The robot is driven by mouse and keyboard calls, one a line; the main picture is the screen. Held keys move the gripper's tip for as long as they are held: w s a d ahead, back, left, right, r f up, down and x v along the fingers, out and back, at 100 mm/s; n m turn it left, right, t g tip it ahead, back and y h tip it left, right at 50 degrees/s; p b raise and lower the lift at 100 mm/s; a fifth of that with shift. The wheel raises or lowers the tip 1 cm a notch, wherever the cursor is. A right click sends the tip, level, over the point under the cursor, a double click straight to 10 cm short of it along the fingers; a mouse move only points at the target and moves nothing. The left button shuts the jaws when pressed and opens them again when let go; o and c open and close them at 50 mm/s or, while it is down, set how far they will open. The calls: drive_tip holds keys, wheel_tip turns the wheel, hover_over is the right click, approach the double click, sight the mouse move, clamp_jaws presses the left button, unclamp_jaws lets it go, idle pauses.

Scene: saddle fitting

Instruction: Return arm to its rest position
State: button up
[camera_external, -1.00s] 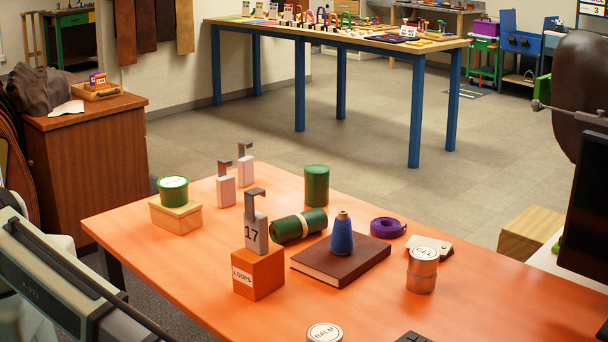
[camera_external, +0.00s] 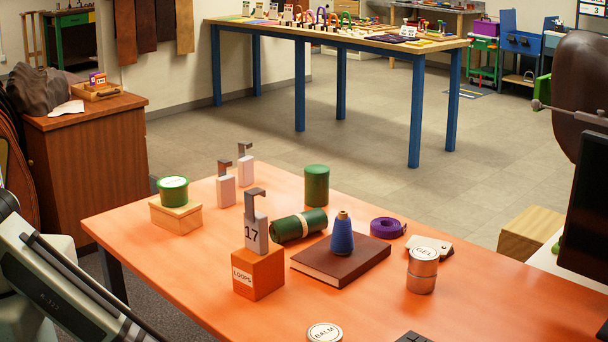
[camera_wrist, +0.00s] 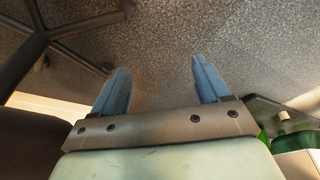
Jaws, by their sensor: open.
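My gripper (camera_wrist: 158,88) shows in the wrist view with its two blue fingers spread apart and nothing between them. It faces the grey speckled floor (camera_wrist: 165,35). In the external view the gripper is out of frame; only part of my arm shows at the lower left, beside the orange table (camera_external: 400,318) and clear of the objects on it.
Dark chair-like legs (camera_wrist: 38,40) show in the wrist view.

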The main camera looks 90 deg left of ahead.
drive_tip(key=s+a+r+n+g, duration=0.1)
drive_tip(key=s+g, duration=0.3)
drive_tip(key=s, duration=1)
drive_tip(key=s+a+r+n+g, duration=0.1)
drive_tip(key=s+g, duration=0.4)
drive_tip(key=s, duration=0.9)
drive_tip(key=shift+s+a+r+y, duration=0.2)
drive_tip(key=shift+a+r+y, duration=0.25)
drive_tip(key=shift+a, duration=0.4)
